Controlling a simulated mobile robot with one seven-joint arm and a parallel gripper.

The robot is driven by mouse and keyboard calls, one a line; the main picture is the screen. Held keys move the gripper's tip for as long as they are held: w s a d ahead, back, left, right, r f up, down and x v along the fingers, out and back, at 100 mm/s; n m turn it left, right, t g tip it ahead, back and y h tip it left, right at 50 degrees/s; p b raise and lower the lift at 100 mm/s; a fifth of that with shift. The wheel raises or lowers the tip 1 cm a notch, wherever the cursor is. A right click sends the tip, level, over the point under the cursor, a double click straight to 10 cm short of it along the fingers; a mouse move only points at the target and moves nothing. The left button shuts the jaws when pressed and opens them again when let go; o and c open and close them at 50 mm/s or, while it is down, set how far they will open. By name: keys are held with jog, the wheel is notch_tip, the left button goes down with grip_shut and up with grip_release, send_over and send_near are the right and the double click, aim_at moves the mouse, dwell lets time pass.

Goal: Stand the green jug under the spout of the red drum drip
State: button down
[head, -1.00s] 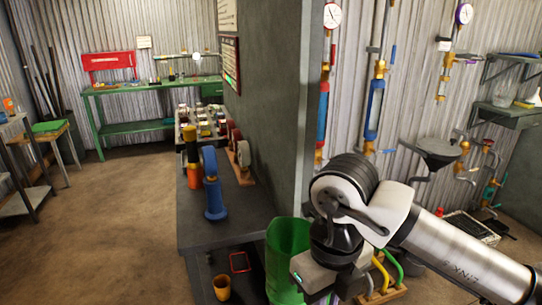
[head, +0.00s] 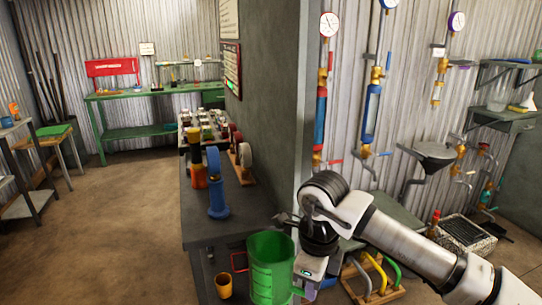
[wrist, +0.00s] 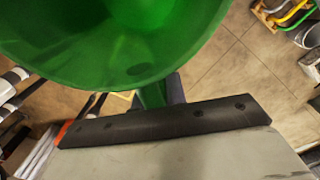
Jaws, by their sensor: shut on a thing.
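The green jug (head: 270,275) is held upright in the head view, in front of the dark bench. My gripper (head: 301,291) is at its right side. In the wrist view the jug's wide open mouth (wrist: 115,40) fills the upper left, and its handle (wrist: 152,95) runs down to the dark gripper pad; my gripper is shut on it.
A grey partition (head: 270,90) stands between the bench (head: 205,235) and the pipes. A blue-cylinder pipe (head: 371,115) and a grey funnel basin (head: 434,155) are further right. A rack with yellow and green hoops (head: 375,275) and a floor grate (head: 465,233) lie below.

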jog(key=w+a+f+n, duration=0.2)
jog(key=w+f+n, duration=0.25)
jog(key=f, duration=0.45)
jog(key=w+a+f+n, duration=0.1)
jog(key=w+f+n, duration=0.2)
jog(key=f+n, duration=0.4)
jog(key=w+a+f+n, duration=0.2)
jog(key=w+f+n, duration=0.2)
jog(key=f, duration=0.6)
jog(key=a+f+n, duration=0.1)
jog(key=f+n, duration=0.3)
jog(key=f, duration=0.2)
jog(key=s+a+f+n, duration=0.1)
jog(key=a+f+n, duration=0.1)
jog(key=f+n, duration=0.2)
notch_tip(320, 180, down, 2)
jog(key=shift+s+a+f, duration=0.1)
jog(key=shift+s+a, duration=0.15)
jog(key=shift+d, duration=0.15)
jog(key=s+f, duration=0.4)
jog(key=f, duration=0.1)
jog(key=shift+s+f, duration=0.3)
jog(key=shift+s, duration=0.05)
